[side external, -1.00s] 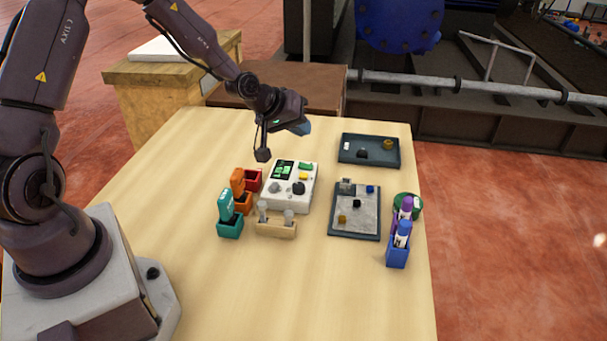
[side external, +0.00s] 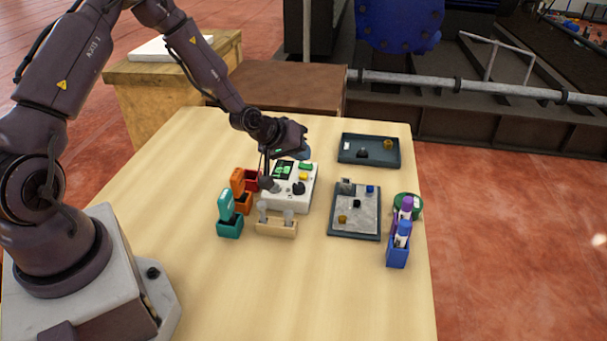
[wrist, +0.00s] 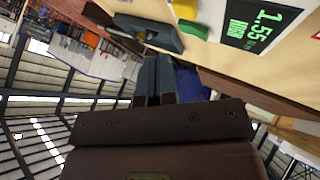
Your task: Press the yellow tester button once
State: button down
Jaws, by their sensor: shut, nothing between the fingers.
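The white tester (side external: 277,204) stands on the table with a green screen, dark knobs, a green button (side external: 306,166) and the yellow button (side external: 303,177). My gripper (side external: 304,154) is above the tester's far edge, beyond the yellow button in the side view, apart from it and empty. In the wrist view my two dark fingers (wrist: 154,62) lie together, shut. That view shows part of the yellow button (wrist: 185,9) at the top edge, the green button (wrist: 193,29) and the lit screen (wrist: 262,22), which reads 1.55.
A dark tray (side external: 370,160) is at the back right. A grey board (side external: 355,226) with small parts lies right of the tester. Teal (side external: 229,228), orange and red holders stand left, a wooden rack (side external: 276,229) in front. A blue marker holder (side external: 397,257) is at the right edge.

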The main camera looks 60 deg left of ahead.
jog(key=shift+f, duration=1.05)
dwell(1.3)
jog(key=shift+f, duration=0.4)
jog(key=shift+f, duration=0.5)
dwell(0.5)
jog(key=shift+r, duration=0.95)
jog(key=shift+r, duration=2.5)
